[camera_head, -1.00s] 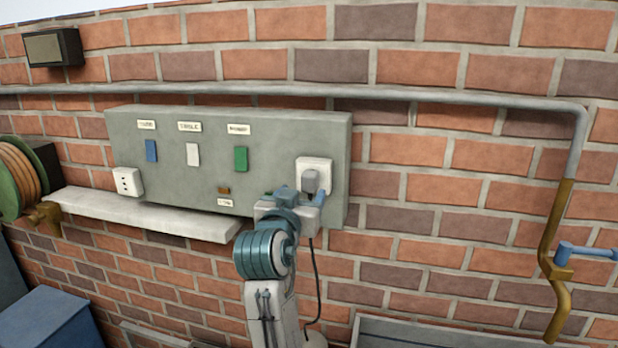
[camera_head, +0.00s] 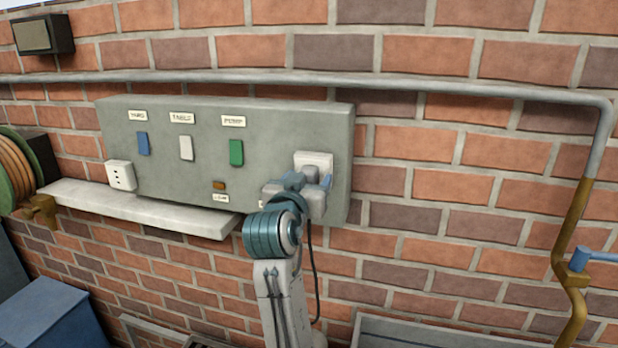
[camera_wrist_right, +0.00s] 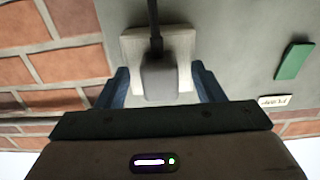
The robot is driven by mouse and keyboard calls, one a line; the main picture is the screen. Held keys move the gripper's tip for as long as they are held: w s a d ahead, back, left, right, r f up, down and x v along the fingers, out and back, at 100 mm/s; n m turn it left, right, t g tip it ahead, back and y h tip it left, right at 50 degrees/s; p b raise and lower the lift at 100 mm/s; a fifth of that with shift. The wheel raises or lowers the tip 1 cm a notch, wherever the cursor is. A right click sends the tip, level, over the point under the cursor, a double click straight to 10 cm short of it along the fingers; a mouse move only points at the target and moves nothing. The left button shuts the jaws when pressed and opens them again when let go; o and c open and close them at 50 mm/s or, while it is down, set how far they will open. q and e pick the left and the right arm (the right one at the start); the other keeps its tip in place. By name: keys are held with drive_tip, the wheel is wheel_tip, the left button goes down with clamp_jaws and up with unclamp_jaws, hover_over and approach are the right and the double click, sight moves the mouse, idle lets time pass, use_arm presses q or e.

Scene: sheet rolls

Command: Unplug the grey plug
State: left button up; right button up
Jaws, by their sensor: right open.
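The grey plug (camera_wrist_right: 160,82) sits in a white socket plate (camera_head: 315,159) at the right end of the grey panel. A dark cord (camera_wrist_right: 154,22) comes out of it. My right gripper (camera_wrist_right: 162,76) is open, with one blue finger on each side of the plug in the wrist view and gaps between. In the head view my right gripper (camera_head: 304,182) is in front of the socket and mostly hides the plug. My left gripper is not in view.
The grey panel (camera_head: 190,190) also carries blue, white and green switches and a second white socket (camera_head: 121,175). A white ledge (camera_head: 150,212) juts out below it. A pipe (camera_head: 400,84) runs above, and a blue-handled valve (camera_head: 580,262) stands at right.

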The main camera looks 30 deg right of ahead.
idle(0.8)
clamp_jaws()
drive_tip(key=shift+s+a, duration=0.1)
drive_tip(key=shift+a, duration=0.05)
